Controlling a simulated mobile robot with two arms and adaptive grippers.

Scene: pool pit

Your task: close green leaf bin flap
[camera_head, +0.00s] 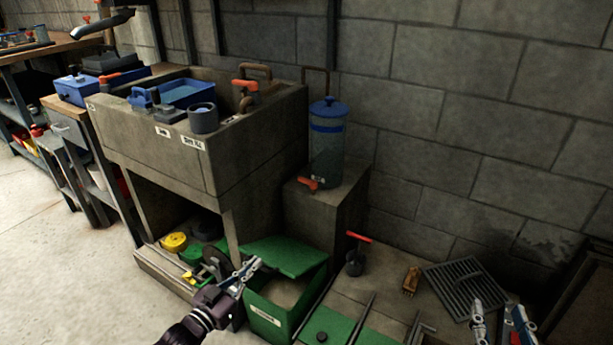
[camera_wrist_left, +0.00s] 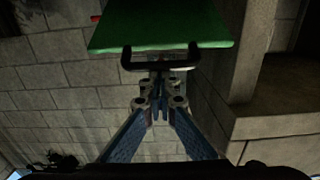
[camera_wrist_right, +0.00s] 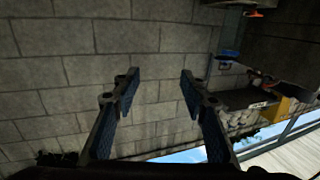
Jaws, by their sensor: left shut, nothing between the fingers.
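The green leaf bin (camera_head: 283,314) stands on the floor in front of the concrete pedestal, with a pale label on its front. Its green flap (camera_head: 287,256) is raised, and the bin's interior shows below it. In the left wrist view the flap (camera_wrist_left: 170,22) has a dark bar handle (camera_wrist_left: 160,65) along its edge. My left gripper (camera_head: 254,263) is shut and empty at the flap's left front edge. Its fingertips (camera_wrist_left: 160,82) are close to the handle; I cannot tell whether they touch. My right gripper (camera_wrist_right: 159,75) is open and empty, at the lower right of the head view (camera_head: 500,315).
A concrete sink unit (camera_head: 190,165) stands left of the bin, and a pedestal (camera_head: 325,210) with a blue-lidded clear container (camera_head: 327,150) stands behind. A red-handled tool (camera_head: 355,262), a brush (camera_head: 411,281) and a dark grate (camera_head: 465,285) lie to the right. Open floor is at left.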

